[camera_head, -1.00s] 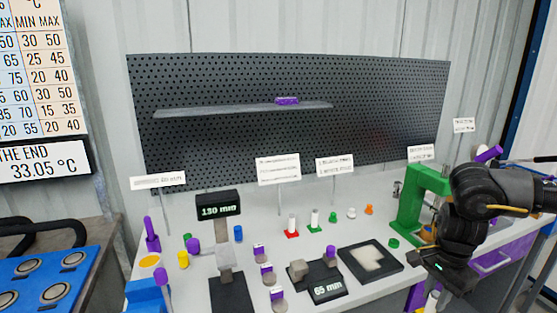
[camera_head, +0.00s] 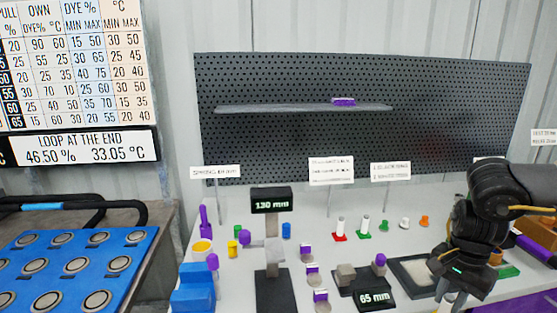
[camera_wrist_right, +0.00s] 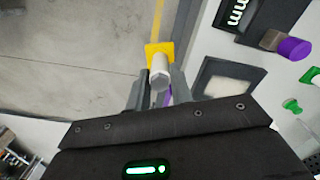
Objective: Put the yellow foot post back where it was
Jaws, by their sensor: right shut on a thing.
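In the right wrist view my right gripper (camera_wrist_right: 157,92) is shut on a white post (camera_wrist_right: 160,72) with a square yellow foot (camera_wrist_right: 159,52); the foot points away from the wrist. Bare floor shows beyond it. In the head view my right gripper (camera_head: 455,290) is low at the right, at the front of the table by the black-framed pad; the yellow foot cannot be made out there. A red foot post (camera_head: 340,230) and a green foot post (camera_head: 363,229) stand upright towards the back of the table. My left gripper is not in view.
A black stand with a 130 mm display (camera_head: 270,201) and a 65 mm gauge (camera_head: 374,297) stand in front. The black-framed pad (camera_head: 408,270) lies beside my right arm. Small white (camera_head: 404,223) and orange (camera_head: 424,221) pieces stand behind. A blue tray (camera_head: 75,265) is at left.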

